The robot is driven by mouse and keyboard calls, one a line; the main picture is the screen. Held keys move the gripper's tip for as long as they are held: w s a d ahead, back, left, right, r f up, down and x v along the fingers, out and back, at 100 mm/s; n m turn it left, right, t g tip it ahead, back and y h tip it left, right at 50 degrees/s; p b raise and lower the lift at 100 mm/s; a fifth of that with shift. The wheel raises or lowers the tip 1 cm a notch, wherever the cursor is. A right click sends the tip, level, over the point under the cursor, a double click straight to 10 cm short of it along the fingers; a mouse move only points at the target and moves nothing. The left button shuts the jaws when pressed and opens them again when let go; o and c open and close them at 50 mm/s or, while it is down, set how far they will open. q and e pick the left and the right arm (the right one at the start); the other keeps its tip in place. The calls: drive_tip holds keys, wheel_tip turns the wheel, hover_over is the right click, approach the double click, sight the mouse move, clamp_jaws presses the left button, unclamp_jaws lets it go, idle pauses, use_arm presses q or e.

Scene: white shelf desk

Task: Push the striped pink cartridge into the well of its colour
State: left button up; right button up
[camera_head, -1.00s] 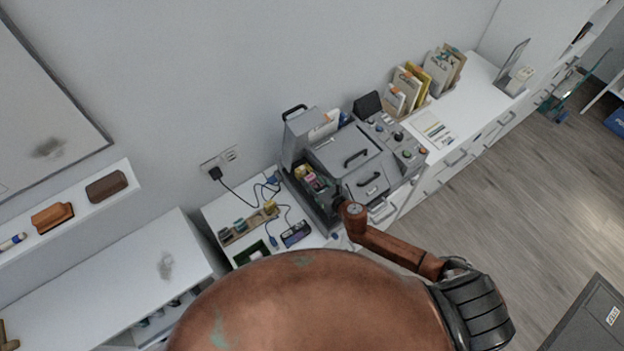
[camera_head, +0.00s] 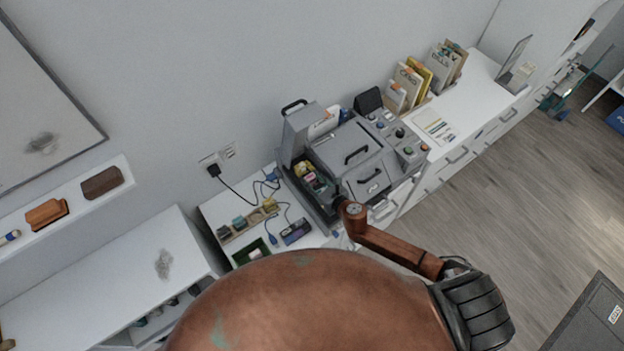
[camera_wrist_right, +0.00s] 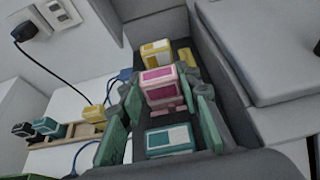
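The striped pink cartridge (camera_wrist_right: 160,88) stands in the grey trough of the machine in the right wrist view, between the yellow cartridge (camera_wrist_right: 157,53) and the teal cartridge (camera_wrist_right: 170,140). Its top seems to stand higher than the teal one's. Pink marks (camera_wrist_right: 168,109) show at its near foot. My right gripper (camera_wrist_right: 162,84) has its green-padded fingers apart on both sides of the pink cartridge, with narrow gaps seeming to show. In the head view my right gripper (camera_head: 337,192) reaches the trough, partly hidden by my arm. My left gripper is not in view.
A wooden rack (camera_head: 243,222) with small blocks, cables and a dark device (camera_head: 296,231) lie on the white desk at left.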

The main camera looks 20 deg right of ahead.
drive_tip(key=o, duration=0.5)
drive_tip(key=shift+s+f, duration=0.1)
drive_tip(key=shift+s, duration=0.1)
drive_tip(key=v, duration=1.1)
drive_tip(key=shift+s+d+r, duration=0.1)
drive_tip(key=shift+s+r, duration=0.2)
